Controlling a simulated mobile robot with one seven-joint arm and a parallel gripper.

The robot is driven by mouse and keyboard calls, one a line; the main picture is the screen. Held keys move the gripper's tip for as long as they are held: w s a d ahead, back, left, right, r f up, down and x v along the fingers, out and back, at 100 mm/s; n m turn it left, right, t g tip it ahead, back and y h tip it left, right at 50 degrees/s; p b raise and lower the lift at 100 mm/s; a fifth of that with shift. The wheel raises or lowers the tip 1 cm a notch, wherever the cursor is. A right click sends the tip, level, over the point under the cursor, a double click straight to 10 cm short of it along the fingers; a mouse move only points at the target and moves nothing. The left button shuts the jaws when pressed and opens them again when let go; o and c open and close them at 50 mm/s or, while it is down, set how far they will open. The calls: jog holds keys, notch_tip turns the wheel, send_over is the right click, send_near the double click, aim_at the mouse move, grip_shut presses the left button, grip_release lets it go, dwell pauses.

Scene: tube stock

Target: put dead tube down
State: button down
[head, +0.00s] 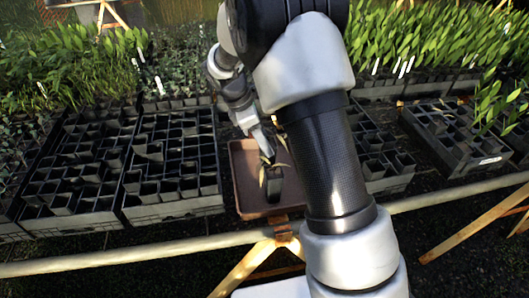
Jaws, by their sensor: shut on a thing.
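My gripper (268,150) reaches down over a brown tray (242,195) in the middle of the head view. It is shut on the dead tube (273,186), a small black pot with drooping yellow-brown leaves. The tube appears upright and is over the tray. I cannot tell whether its base touches the tray floor. My arm hides the tray's right side and part of the grip.
Black crates of tubes stand left of the tray (172,195) and at the right (465,150), with several empty cells. Green seedlings (440,40) fill the back. A pale rail (130,258) runs along the front. The visible left part of the tray is bare.

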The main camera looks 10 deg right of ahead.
jog(key=shift+f, duration=1.75)
jog(key=c, duration=1.1)
grip_release()
jog(key=shift+f+b, duration=0.1)
jog(key=shift+b, duration=0.2)
jog(key=p+v, duration=0.3)
jog(key=v, duration=0.9)
jog(key=s+d+r+m+t+y, duration=0.1)
jog(key=s+d+r+m, duration=0.2)
jog(key=s+r+m, duration=0.4)
jog(key=s+d+r+m+t+y, duration=0.1)
jog(key=s+r+m+t, duration=0.1)
jog(key=s+m, duration=0.3)
jog(key=s+d+r+m+t+y, duration=0.2)
jog(key=s+m, duration=0.4)
jog(key=s, duration=0.8)
jog(key=shift+s+r+t, duration=0.3)
jog(key=shift+r, duration=0.6)
